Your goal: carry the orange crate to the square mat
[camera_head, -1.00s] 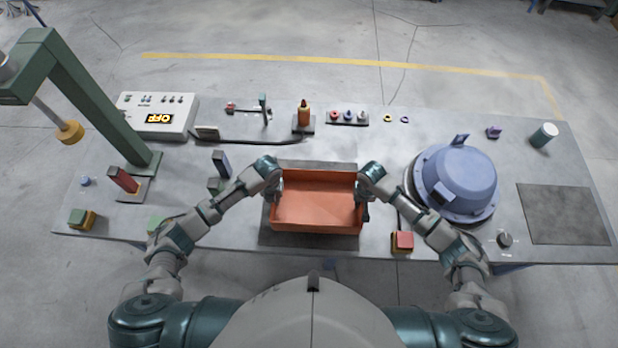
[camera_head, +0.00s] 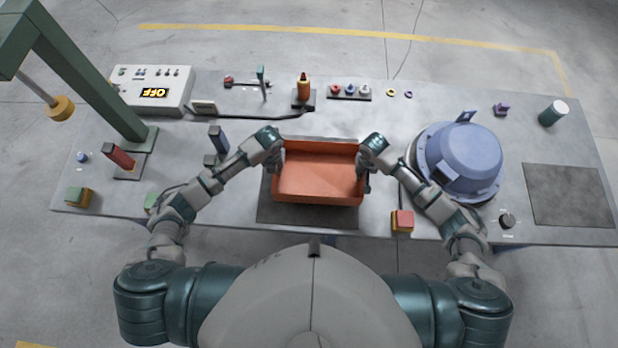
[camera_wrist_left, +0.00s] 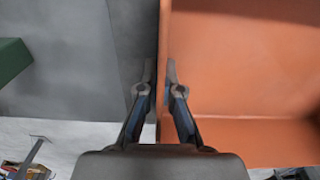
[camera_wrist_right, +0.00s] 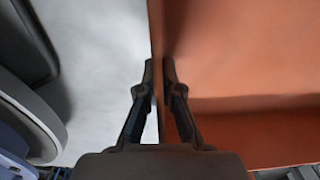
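The orange crate (camera_head: 316,180) is level and empty, over a dark rectangular mat (camera_head: 308,214) at the middle of the table. My left gripper (camera_head: 272,160) is at its left wall, with one finger inside and one outside; the wall shows between the fingers in the left wrist view (camera_wrist_left: 160,75). My right gripper (camera_head: 366,172) pinches the right wall the same way, also seen in the right wrist view (camera_wrist_right: 160,75). The gap under the crate is hard to judge. A dark square mat (camera_head: 568,195) lies bare at the table's right end.
A blue domed hood (camera_head: 462,160) stands between the crate and the square mat. A bottle (camera_head: 304,88) stands behind the crate; a green post (camera_head: 95,75) rises at left.

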